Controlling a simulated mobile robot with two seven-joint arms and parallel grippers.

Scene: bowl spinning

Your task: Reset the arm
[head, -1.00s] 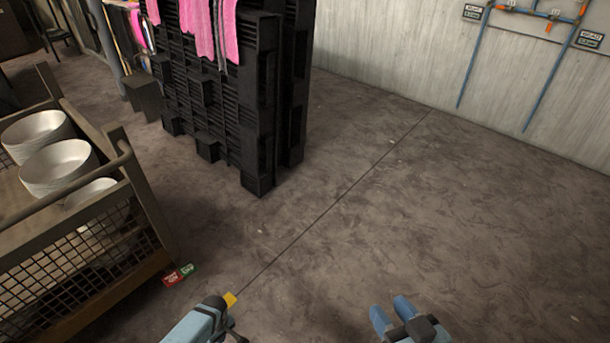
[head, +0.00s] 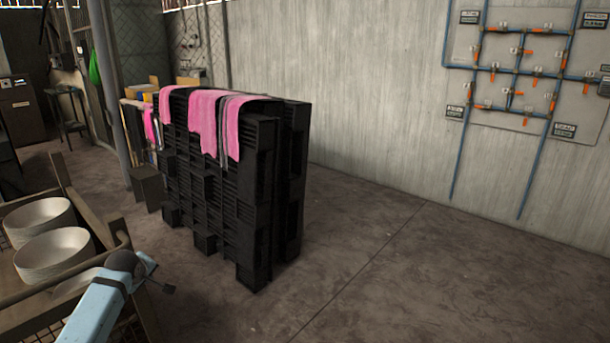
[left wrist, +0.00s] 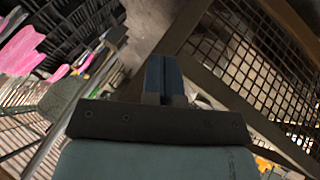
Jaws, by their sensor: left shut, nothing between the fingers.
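My left arm comes up from the lower left in the head view, and its fingers cannot be made out there. In the left wrist view my left gripper (left wrist: 164,64) shows its two blue fingers pressed together with nothing between them. My right gripper is out of view. Two white bowls, a rear one (head: 38,220) and a nearer one (head: 54,256), sit in a wire-sided cart (head: 112,222) at the left. My left arm crosses in front of the cart's near side.
A stack of black pallets (head: 255,200) stands in the middle with pink cloths (head: 210,110) draped over it. A pale wall (head: 370,95) carries blue pipes (head: 480,68) at the right. The floor (head: 430,275) on the right is clear.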

